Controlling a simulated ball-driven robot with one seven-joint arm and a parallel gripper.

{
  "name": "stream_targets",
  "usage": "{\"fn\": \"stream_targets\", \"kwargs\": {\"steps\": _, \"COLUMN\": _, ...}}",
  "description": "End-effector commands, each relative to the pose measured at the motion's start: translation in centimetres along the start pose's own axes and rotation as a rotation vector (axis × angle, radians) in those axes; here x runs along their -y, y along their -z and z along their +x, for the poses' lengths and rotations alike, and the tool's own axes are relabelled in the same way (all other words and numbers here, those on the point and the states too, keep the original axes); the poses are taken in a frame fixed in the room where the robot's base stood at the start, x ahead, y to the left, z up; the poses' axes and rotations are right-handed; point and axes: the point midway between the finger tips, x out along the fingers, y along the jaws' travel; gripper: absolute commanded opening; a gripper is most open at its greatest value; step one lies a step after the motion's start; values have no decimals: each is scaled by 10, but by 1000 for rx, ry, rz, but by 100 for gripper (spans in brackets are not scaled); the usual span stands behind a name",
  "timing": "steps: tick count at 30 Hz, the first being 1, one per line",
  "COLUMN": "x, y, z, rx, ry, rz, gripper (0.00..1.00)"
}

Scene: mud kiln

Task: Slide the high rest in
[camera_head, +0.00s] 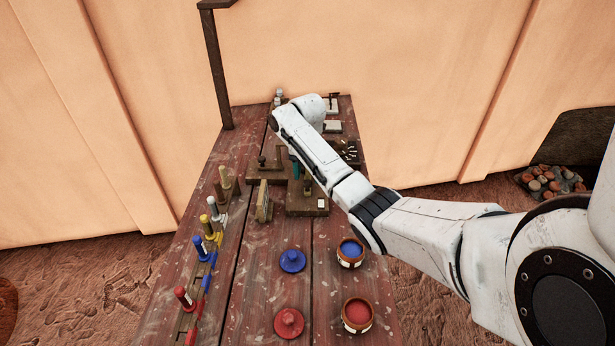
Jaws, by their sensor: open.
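A brown wooden fixture (268,180) with short upright posts stands mid-table, left of my forearm. A lower wooden block (300,209) with a small post and a white label adjoins it in front. A teal upright piece (295,169) stands between them, close to my arm. I cannot tell which part is the high rest or how far in it sits. My arm reaches over the table from the right, and its far end bends above the back part. My gripper is hidden behind the arm.
Coloured-handled tools (201,247) line the left edge. Blue (350,252) and red (357,314) pots stand front right, with blue (292,261) and red (289,322) lids beside them. A dark post (216,75) rises back left.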

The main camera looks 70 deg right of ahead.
Motion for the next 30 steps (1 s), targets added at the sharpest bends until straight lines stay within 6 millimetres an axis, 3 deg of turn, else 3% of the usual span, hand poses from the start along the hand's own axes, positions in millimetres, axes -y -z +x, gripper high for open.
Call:
{"fn": "stream_targets", "kwargs": {"steps": 13, "x": 0, "y": -1, "z": -84, "rx": 3, "ry": -1, "rz": 0, "gripper": 54}}
{"fn": "stream_targets", "kwargs": {"steps": 18, "x": 0, "y": -1, "z": -93, "rx": 2, "ry": -1, "rz": 0, "gripper": 54}}
{"fn": "stream_targets", "kwargs": {"steps": 30, "x": 0, "y": -1, "z": -93, "rx": 2, "ry": -1, "rz": 0, "gripper": 54}}
